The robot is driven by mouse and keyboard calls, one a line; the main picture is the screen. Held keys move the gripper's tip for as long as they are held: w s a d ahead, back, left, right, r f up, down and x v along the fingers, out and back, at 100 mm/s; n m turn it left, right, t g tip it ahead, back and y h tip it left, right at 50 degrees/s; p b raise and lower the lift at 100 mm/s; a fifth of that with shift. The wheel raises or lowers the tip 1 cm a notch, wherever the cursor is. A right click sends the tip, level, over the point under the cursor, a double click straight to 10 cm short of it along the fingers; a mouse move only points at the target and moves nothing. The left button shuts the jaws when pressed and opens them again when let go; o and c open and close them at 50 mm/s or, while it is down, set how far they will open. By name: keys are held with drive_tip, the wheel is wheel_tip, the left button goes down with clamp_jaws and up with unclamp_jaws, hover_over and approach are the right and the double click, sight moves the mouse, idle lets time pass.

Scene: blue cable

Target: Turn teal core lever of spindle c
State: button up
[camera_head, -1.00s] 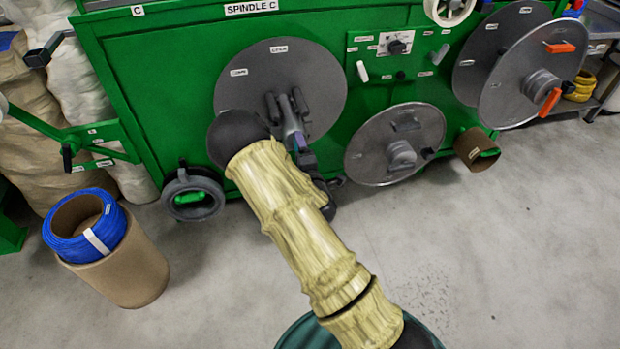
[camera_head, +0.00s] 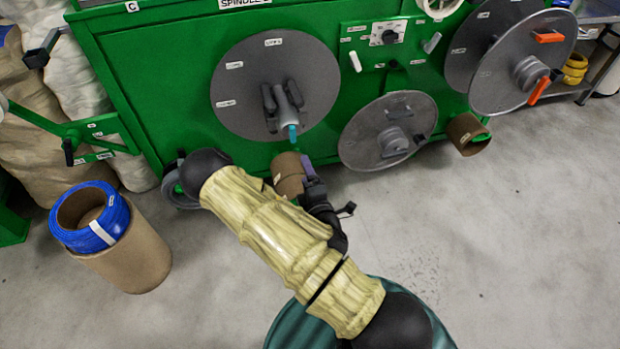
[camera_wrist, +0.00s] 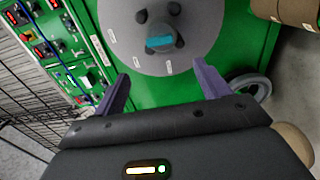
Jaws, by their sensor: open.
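The teal core lever (camera_head: 292,132) sticks out below the hub of the large grey disc (camera_head: 240,110) under the spindle C label (camera_head: 245,3). In the wrist view the teal lever (camera_wrist: 160,43) lies across the disc's hub, beyond and between my fingertips. My gripper (camera_wrist: 158,85) is open with its two purple fingers apart and nothing between them. In the head view my gripper (camera_head: 308,166) is below and a little right of the lever, apart from it and partly hidden by my wrist.
A smaller grey disc (camera_head: 360,150) stands right of spindle C, with more discs (camera_head: 500,75) farther right. A brown cardboard core (camera_head: 289,174) is beside my gripper. A blue cable coil (camera_head: 104,235) sits on a brown drum (camera_head: 135,265) at left. The floor at right is clear.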

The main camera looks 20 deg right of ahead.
drive_tip(key=s+p, duration=0.3)
idle(0.4)
idle(0.4)
